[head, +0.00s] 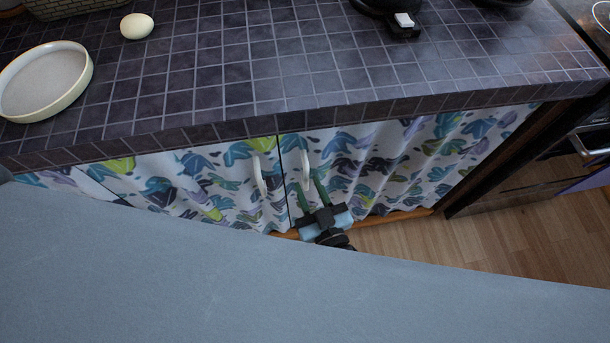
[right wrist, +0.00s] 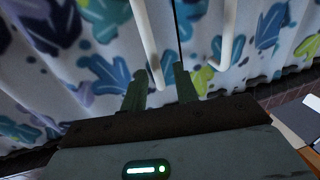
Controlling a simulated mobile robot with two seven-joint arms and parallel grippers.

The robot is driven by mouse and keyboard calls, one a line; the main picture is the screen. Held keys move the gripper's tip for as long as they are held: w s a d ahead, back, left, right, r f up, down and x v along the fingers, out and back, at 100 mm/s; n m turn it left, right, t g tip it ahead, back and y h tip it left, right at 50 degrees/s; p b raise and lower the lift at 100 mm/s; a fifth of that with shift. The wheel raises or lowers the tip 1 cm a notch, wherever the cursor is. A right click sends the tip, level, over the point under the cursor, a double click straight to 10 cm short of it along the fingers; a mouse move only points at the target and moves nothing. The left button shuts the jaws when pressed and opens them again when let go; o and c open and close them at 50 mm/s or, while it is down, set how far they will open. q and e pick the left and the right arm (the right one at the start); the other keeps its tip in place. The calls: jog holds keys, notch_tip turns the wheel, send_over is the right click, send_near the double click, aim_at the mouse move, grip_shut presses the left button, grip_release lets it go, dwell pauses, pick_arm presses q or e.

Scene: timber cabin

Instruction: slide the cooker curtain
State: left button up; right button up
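The cooker curtain hangs below the tiled counter in two patterned panels, a left panel (head: 215,185) and a right panel (head: 385,165). Each has a white upright handle by the middle gap: the left handle (head: 259,176) and the right handle (head: 305,170). My right gripper (head: 311,184) is at the lower part of the right handle, its green fingers apart. In the right wrist view, my right gripper's fingers (right wrist: 160,91) are spread, and one white handle (right wrist: 147,40) reaches down between them; contact cannot be told. The other handle (right wrist: 228,45) is outside them. My left gripper is not in view.
The dark tiled counter (head: 250,75) overhangs the curtain. On it are a round pale dish (head: 45,80), an egg-like object (head: 136,26) and a dark pan (head: 400,20). An oven (head: 590,145) stands at the right. Wooden floor (head: 470,245) is clear at lower right.

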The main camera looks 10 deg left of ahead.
jog(key=shift+v, duration=1.9)
